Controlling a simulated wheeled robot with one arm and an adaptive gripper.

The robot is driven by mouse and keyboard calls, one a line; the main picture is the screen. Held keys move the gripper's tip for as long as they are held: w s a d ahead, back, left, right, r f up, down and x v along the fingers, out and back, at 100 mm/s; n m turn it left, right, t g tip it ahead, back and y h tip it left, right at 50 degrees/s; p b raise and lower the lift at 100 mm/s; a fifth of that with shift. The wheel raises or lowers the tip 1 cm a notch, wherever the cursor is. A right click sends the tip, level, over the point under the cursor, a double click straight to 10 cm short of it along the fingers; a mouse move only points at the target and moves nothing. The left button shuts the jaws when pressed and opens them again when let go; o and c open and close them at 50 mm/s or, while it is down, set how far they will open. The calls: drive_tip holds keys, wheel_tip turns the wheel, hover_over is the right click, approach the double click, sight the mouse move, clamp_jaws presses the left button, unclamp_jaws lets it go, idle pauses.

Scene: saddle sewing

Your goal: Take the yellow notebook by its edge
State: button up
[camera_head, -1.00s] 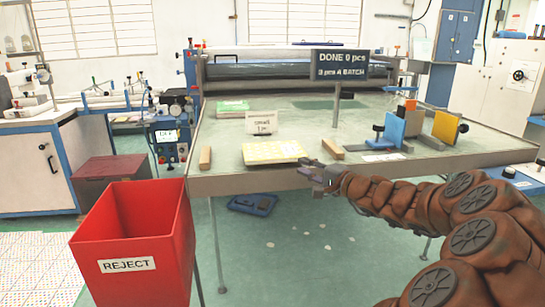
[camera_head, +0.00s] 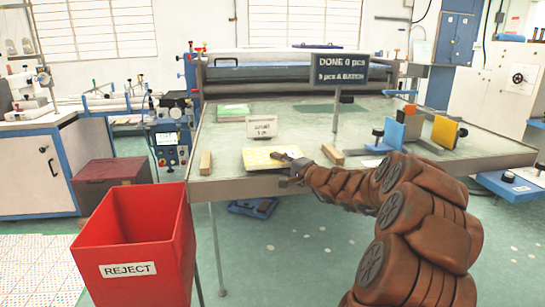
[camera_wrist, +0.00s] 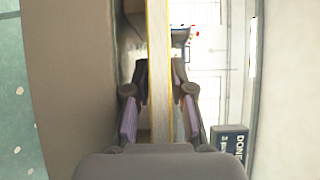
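The yellow notebook (camera_head: 260,159) lies flat at the front edge of the worktable. My gripper (camera_head: 290,166) is at its right front corner, with one finger above its top face. In the wrist view, the notebook (camera_wrist: 159,40) shows edge-on as a pale strip with yellow borders. It runs between the two fingers of my gripper (camera_wrist: 160,78). The fingers stand apart on either side of it, with the tips close to its faces. I see no clear grip on it. The fingers hide part of the notebook's right corner in the head view.
The worktable (camera_head: 220,188) holds wooden blocks (camera_head: 205,161) and (camera_head: 332,154), a small white sign (camera_head: 261,128), a green stack (camera_head: 233,113) and upright blue, orange and yellow panels (camera_head: 445,131) at right. A dark sign (camera_head: 341,70) stands behind. A red reject bin (camera_head: 135,240) is front left.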

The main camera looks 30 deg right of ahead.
drive_tip(key=shift+w, duration=0.2)
drive_tip(key=shift+c, duration=0.3)
clamp_jaws()
drive_tip(key=shift+r, duration=0.1)
